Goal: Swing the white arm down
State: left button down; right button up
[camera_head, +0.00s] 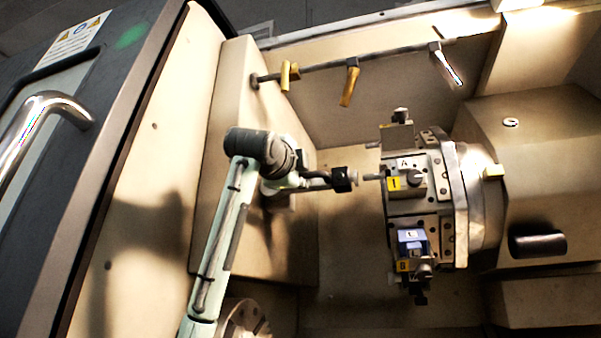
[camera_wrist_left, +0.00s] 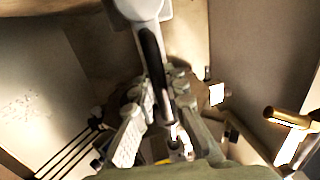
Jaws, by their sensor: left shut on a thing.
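The white arm (camera_wrist_left: 140,8) shows at the top of the left wrist view. A black sleeved length runs down from it between my fingers and ends in a silver tip. My left gripper (camera_wrist_left: 168,138) is shut on it, one finger on each side. In the head view my left gripper (camera_head: 308,182) is at the pale wall, left of the turret, and hides most of the white arm. A small black block (camera_head: 343,180) sticks out just past it, near a turret tool's tip. I cannot tell the arm's exact angle. My right gripper is out of view.
The tool turret (camera_head: 418,190) stands close to the right, with tools pointing outward. A rail with yellow nozzles (camera_head: 350,85) runs above; one yellow piece (camera_wrist_left: 288,118) shows in the wrist view. A chuck (camera_head: 245,320) is at the bottom. The door (camera_head: 75,200) edges the left.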

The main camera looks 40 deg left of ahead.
pick_arm(q)
jog(key=shift+w+d+f, duration=0.1)
jog(key=shift+f, duration=0.2)
jog(key=c, duration=1.8)
grip_release()
jog(key=shift+r, duration=0.1)
jog(key=shift+s, duration=0.3)
jog(key=v, duration=1.1)
jog(key=shift+s, duration=0.3)
jog(key=shift+d, duration=0.1)
